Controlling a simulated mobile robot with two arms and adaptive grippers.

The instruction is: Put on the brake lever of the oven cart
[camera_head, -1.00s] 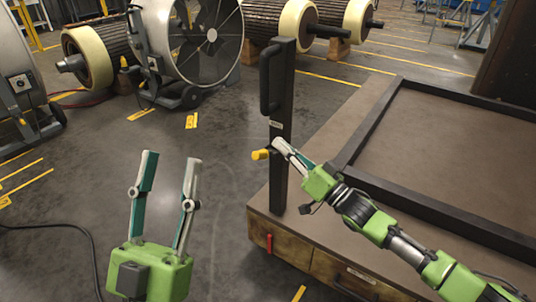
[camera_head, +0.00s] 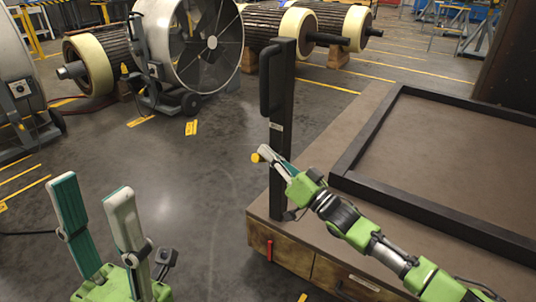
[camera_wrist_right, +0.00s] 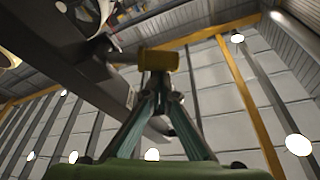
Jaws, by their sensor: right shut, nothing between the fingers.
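The brake lever's yellow knob (camera_head: 256,157) shows at the dark upright post (camera_head: 279,195) on the cart's near left corner. In the right wrist view the yellow knob (camera_wrist_right: 158,60) is straight ahead, just past the fingertips. My right gripper (camera_head: 266,151) is shut and empty, its tips against or right beside the knob; I cannot tell if they touch. It partly hides the lever in the head view. My left gripper (camera_head: 90,190) is open and empty over the floor at the lower left. The cart (camera_head: 310,215) has a brown top and wooden drawer fronts.
A black handle (camera_head: 268,82) is on the post above the lever. A raised dark frame (camera_head: 425,215) lies on the cart top. A red handle (camera_head: 269,250) is on the cart's front. A large fan (camera_head: 190,40) and rotors stand behind. The floor left of the cart is clear.

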